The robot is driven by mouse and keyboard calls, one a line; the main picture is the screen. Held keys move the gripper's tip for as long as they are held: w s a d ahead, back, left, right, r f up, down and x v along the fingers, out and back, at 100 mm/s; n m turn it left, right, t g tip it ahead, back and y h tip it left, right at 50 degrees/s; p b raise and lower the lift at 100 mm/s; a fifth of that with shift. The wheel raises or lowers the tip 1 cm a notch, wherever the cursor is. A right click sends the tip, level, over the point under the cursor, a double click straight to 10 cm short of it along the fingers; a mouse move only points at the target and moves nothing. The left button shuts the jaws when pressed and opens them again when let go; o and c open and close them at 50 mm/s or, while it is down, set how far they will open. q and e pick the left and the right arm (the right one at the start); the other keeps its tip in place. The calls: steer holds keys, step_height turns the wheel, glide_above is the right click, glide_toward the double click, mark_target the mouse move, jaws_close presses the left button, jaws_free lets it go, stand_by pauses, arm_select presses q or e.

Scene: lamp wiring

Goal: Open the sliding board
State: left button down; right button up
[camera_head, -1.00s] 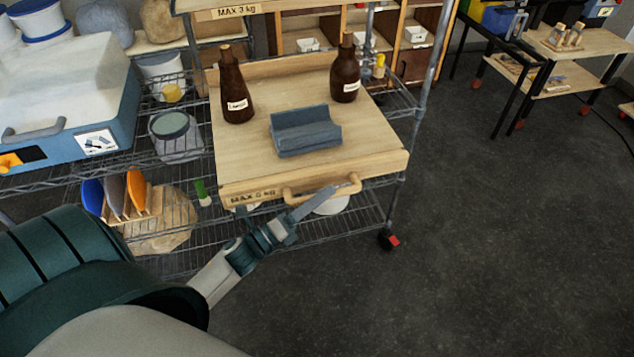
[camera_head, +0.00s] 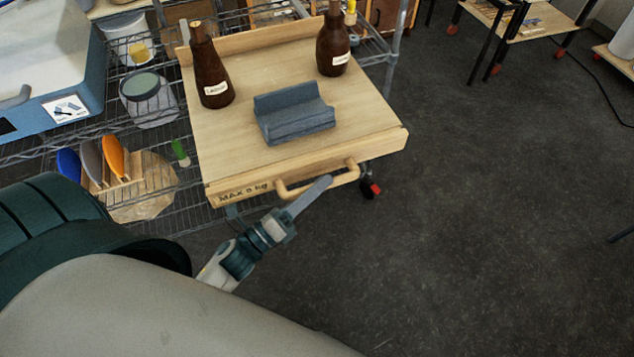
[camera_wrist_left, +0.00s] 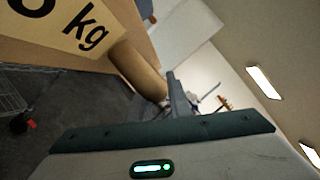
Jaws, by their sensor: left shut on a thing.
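The wooden sliding board (camera_head: 225,145) is pulled out from the wire shelf, with "MAX 6 kg" on its front. Its wooden handle (camera_head: 345,178) is on the front edge. My left gripper (camera_head: 318,188) is at the handle, shut on it; the handle (camera_wrist_left: 138,70) also shows close to the gripper (camera_wrist_left: 178,92) in the left wrist view. The exact finger contact is partly hidden. Two brown bottles, one at the left (camera_head: 211,75) and one at the right (camera_head: 333,45), stand upright on the board with a blue-grey block (camera_head: 295,113). My right gripper is not in view.
A wire shelf (camera_head: 165,200) with a plate rack (camera_head: 120,185) is at the left. A blue and white box (camera_head: 60,70) stands at upper left. Grey floor (camera_head: 490,200) is open in front and at the right. Wooden tables stand at the back right.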

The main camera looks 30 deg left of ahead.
arm_select(q)
steer(key=c, duration=1.6)
jaws_free()
steer(key=shift+c, duration=0.2)
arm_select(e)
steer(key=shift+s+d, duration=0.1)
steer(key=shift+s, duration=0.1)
arm_select(q)
steer(key=shift+s+a+f, duration=0.1)
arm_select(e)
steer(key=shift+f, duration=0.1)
